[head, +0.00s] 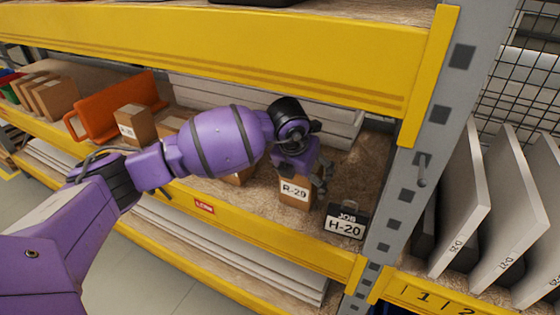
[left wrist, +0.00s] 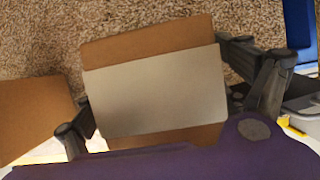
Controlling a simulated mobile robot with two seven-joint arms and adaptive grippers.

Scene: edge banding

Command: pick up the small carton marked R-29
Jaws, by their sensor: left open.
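The small carton marked R-29 (head: 295,192) stands on the middle shelf near its front edge, with its white label facing out. My left gripper (head: 312,173) is right over it from above and hides its upper part. In the left wrist view the carton (left wrist: 155,92) shows brown with a broad pale strip across its top. It lies between the two spread fingers of the left gripper (left wrist: 162,88), one finger on each side. The fingers are open; whether either one touches the carton is unclear. My right gripper is not in view.
A black box marked JOB H-20 (head: 346,221) stands close to the right, near the grey upright (head: 412,150). Other cartons (head: 134,124) and an orange bin (head: 115,108) stand to the left. The yellow beam (head: 220,60) of the upper shelf runs above my arm.

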